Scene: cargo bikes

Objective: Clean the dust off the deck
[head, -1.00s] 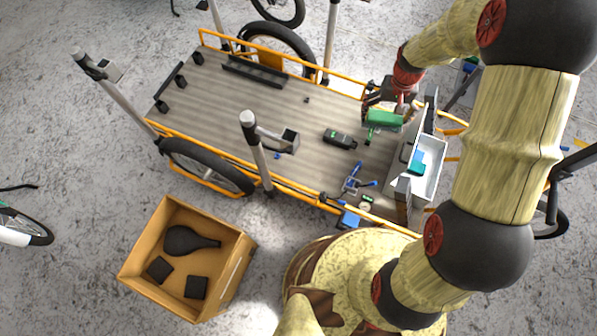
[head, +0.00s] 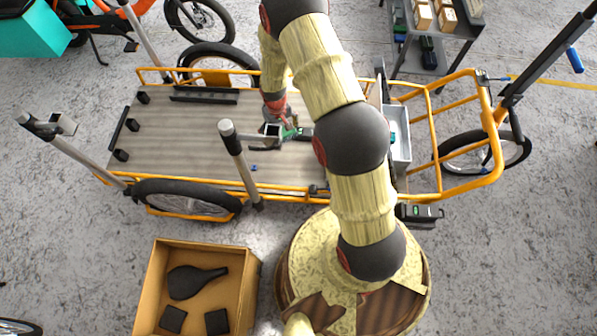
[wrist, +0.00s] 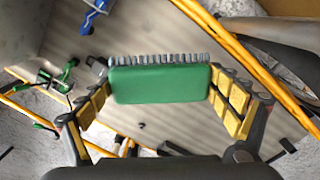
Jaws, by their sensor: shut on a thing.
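The cargo bike's deck (head: 185,135) is a long grey-brown wood-grain board in an orange frame. My gripper (head: 283,133) is over the right half of the deck, partly hidden by my arm. In the wrist view, my gripper (wrist: 160,90) is shut on a green brush (wrist: 160,84) with grey bristles, its yellow-padded fingers at either end. The brush shows only partly in the head view (head: 291,133). I cannot tell whether the bristles touch the deck. No clear patch of dust shows; a few tiny dark specks lie on the deck in the wrist view.
Upright posts stand at the deck's near corner (head: 80,155) and near side (head: 238,160). A white tray (head: 402,150) is at the deck's right end. An open cardboard box (head: 245,285) with dark items sits on the floor. A blue clamp (wrist: 95,14) shows in the wrist view.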

